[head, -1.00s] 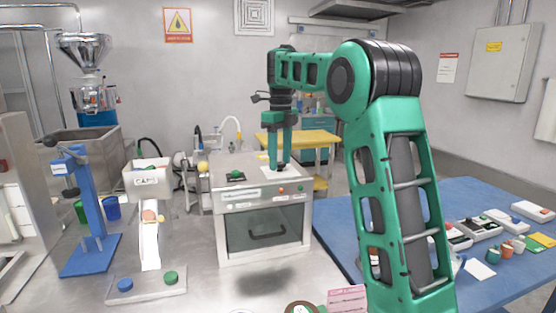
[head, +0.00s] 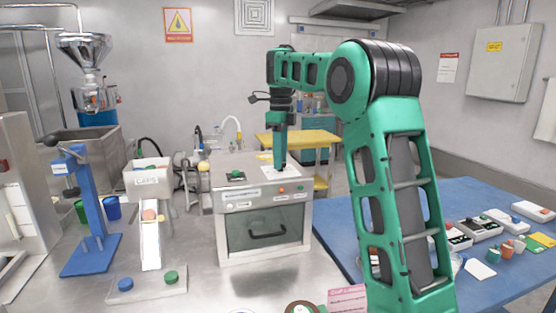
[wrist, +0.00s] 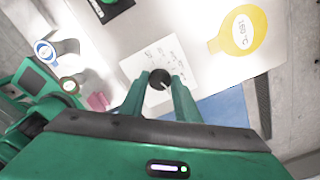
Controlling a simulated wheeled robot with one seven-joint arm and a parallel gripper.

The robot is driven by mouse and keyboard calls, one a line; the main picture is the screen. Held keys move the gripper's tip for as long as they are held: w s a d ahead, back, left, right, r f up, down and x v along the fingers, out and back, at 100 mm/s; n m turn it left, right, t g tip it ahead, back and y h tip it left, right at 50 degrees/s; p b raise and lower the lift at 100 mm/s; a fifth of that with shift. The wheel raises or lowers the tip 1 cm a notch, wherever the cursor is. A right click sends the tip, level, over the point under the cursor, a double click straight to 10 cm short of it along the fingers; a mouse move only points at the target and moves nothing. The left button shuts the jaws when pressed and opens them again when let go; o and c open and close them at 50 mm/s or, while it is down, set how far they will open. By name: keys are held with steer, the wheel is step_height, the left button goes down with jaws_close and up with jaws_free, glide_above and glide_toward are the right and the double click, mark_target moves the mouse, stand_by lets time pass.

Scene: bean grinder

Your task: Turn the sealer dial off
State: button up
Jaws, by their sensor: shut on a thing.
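The sealer dial (wrist: 159,79) is a small black knob with a light pointer mark. It sits on a white plate (wrist: 136,66) with printed markings too small to read. In the head view the plate (head: 268,175) lies on top of the silver box-shaped machine (head: 225,217), near its right side. My gripper (wrist: 160,82) points down with one finger on each side of the dial and is shut on it. In the head view my gripper (head: 280,168) hides the dial.
A black panel with a green knob (head: 236,175) is on the machine's top left. A yellow 180 °C tag (wrist: 240,30) lies near the dial. A blue table (head: 480,210) with several small items is right.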

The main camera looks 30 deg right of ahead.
steer(key=n, duration=0.4)
steer(key=shift+d+r+n, duration=0.1)
steer(key=shift+d+n, duration=0.05)
steer(key=shift+n, duration=0.15)
steer(key=n, duration=0.3)
steer(key=shift+w+n, duration=0.1)
steer(key=shift+n, duration=0.2)
steer(key=n, duration=0.4)
steer(key=shift+n, duration=0.3)
steer(key=n, duration=0.3)
steer(key=shift+n, duration=0.3)
steer(key=n, duration=0.4)
steer(key=shift+n, duration=0.3)
steer(key=n, duration=0.3)
steer(key=shift+n, duration=0.3)
steer(key=n, duration=0.4)
steer(key=shift+n, duration=2.1)
